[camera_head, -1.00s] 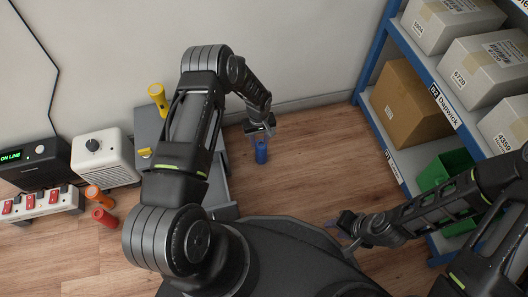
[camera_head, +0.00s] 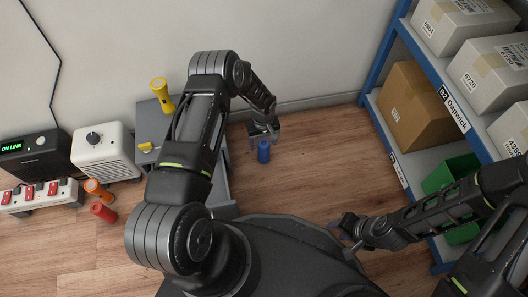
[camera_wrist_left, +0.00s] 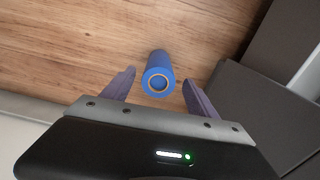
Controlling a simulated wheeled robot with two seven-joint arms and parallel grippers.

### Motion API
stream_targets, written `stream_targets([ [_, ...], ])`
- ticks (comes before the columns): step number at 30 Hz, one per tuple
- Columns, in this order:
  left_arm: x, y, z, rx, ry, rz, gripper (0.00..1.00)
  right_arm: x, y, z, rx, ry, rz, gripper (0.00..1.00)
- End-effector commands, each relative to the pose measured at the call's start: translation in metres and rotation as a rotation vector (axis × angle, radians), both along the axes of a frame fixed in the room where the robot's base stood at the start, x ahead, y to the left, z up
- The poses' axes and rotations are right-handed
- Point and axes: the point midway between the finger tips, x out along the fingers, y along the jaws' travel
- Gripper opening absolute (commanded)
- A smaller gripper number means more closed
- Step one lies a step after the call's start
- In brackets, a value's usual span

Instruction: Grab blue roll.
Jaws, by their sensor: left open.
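The blue roll (camera_head: 264,152) stands upright on the wooden floor, just below my left gripper (camera_head: 266,134) in the head view. In the left wrist view the blue roll (camera_wrist_left: 158,74) shows its round end with a hollow centre, just beyond and between the two fingers. My left gripper (camera_wrist_left: 160,92) is open and empty, with its fingers apart from the roll. My right gripper (camera_head: 346,230) is at the lower right over the floor near the shelf, with no object visible in it; its jaws are too small to judge.
A grey cabinet (camera_head: 150,126) with a yellow flashlight (camera_head: 161,95) stands left of my left arm. An orange roll (camera_head: 97,190) and a red roll (camera_head: 103,212) are by a power strip (camera_head: 40,196). A blue-framed shelf (camera_head: 378,62) with boxes is at right. Floor right of the roll is clear.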

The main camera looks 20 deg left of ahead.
Motion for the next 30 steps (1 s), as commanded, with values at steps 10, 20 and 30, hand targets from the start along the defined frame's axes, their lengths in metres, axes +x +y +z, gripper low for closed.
stream_targets([
  [10, 0.0, -0.001, -0.011, 0.0, 0.0, 0.001, 0.68, 0.001, 0.0, -0.008, -0.001, -0.003, -0.001, 0.36],
  [20, 0.001, -0.003, -0.051, 0.0, 0.0, 0.002, 0.68, 0.005, 0.0, -0.03, -0.002, -0.014, -0.006, 0.36],
  [30, 0.001, -0.003, -0.051, 0.0, 0.0, 0.001, 0.68, 0.005, 0.0, -0.028, -0.002, -0.014, -0.006, 0.36],
])
